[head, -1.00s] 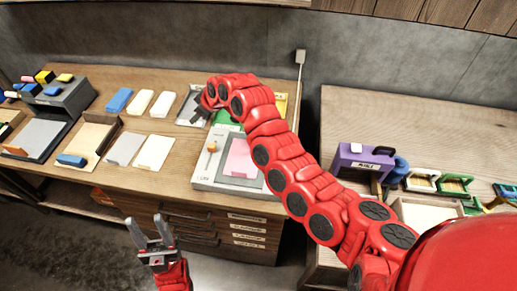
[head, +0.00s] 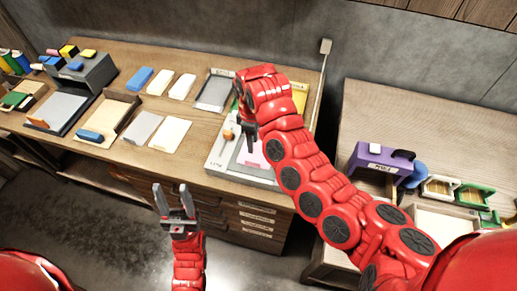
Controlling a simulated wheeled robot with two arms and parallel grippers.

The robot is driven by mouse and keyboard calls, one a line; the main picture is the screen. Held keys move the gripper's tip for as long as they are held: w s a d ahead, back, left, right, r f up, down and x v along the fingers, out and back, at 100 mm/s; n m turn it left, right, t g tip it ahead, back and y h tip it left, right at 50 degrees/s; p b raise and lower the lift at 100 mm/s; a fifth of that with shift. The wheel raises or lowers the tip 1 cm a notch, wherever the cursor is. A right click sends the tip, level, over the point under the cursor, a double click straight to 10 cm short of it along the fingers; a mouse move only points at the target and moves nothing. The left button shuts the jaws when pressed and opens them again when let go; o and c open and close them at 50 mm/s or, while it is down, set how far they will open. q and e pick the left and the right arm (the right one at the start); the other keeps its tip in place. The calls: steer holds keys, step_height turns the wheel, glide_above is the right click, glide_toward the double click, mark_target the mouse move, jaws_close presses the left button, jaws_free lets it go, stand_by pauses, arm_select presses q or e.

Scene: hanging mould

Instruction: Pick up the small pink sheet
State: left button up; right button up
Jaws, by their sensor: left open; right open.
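The small pink sheet (head: 252,154) lies flat on a grey-framed board (head: 217,153) at the right end of the wooden bench. My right arm crosses in front and hides part of the sheet and board. My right gripper (head: 250,143) points down over the sheet's upper left part; its fingers are dark and small in the view, and I cannot tell whether they touch the sheet. My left gripper (head: 174,199) is open and empty, pointing up in front of the bench drawers, well apart from the sheet.
White and grey sheets (head: 170,134) and blue and white blocks (head: 139,79) lie on the bench (head: 205,120) to the left. A grey frame (head: 215,90) lies behind the board. A purple holder (head: 383,158) stands on the right-hand table.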

steer(key=p, duration=0.2)
glide_above(252, 162)
steer(key=f, duration=0.4)
steer(key=shift+w+d, duration=0.3)
steer(key=shift+w, duration=0.1)
steer(key=shift+f, duration=0.25)
steer(key=f, duration=0.1)
steer(key=f+p, duration=0.1)
steer(key=f, duration=0.1)
steer(key=f+p, duration=0.1)
steer(key=shift+s+a+f, duration=0.2)
steer(key=shift+s+f, duration=0.1)
steer(key=shift+s, duration=0.1)
steer(key=shift+f, duration=0.15)
steer(key=shift+w, duration=0.1)
jaws_close()
